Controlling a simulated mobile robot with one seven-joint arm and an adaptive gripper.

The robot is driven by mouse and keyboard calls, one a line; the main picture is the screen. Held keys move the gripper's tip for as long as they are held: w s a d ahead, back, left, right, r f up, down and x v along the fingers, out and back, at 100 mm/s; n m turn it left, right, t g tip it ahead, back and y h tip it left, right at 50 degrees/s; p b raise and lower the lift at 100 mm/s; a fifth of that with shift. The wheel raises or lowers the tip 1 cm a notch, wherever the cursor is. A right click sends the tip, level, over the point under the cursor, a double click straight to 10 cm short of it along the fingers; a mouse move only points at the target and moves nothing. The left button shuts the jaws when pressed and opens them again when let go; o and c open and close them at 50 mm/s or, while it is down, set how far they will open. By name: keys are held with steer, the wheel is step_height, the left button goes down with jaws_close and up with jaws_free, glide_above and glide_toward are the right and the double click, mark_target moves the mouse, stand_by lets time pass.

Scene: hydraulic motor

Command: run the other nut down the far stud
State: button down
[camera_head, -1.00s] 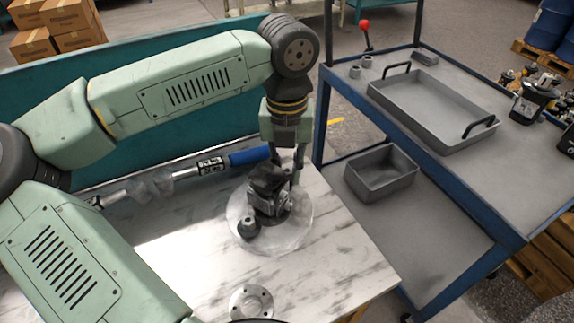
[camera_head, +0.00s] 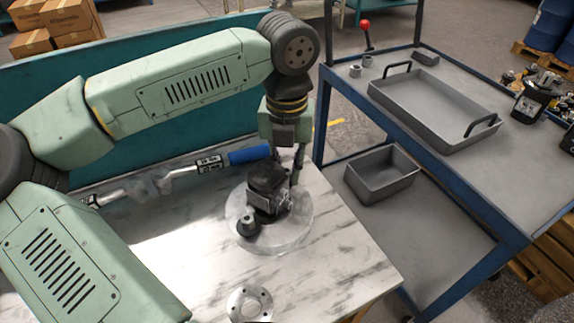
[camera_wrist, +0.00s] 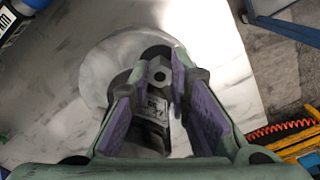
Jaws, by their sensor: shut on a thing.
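The dark hydraulic motor (camera_head: 262,198) stands on a round, clear base (camera_head: 290,235) on the marbled table. A labelled grey side of the motor (camera_wrist: 156,108) shows between my fingers in the wrist view. My gripper (camera_head: 289,170) points down at the motor's far right side. In the wrist view my gripper (camera_wrist: 160,76) is shut, its purple-padded fingers on either side of a grey nut (camera_wrist: 159,73) with a dark hole in its middle. The far stud is hidden, so I cannot tell how far down the nut sits. I cannot make out the other nut.
A dark round knob-like part (camera_head: 247,226) is at the motor's near left. A holed metal flange (camera_head: 250,303) lies at the table's front. A blue-handled tool (camera_head: 248,155) lies along the back. A blue-framed cart with a grey tray (camera_head: 425,113) and a bin (camera_head: 382,184) stands right.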

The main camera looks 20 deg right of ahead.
steer(key=m, duration=0.1)
steer(key=m+b, duration=0.1)
steer(key=m, duration=0.1)
steer(key=shift+f, duration=0.3)
steer(key=shift+s+r+m, duration=0.1)
steer(key=shift+m, duration=0.9)
steer(key=shift+m+b, duration=0.45)
steer(key=shift+m, duration=0.75)
steer(key=m, duration=0.3)
steer(key=c, duration=1.7)
jaws_free()
steer(key=shift+r, duration=0.15)
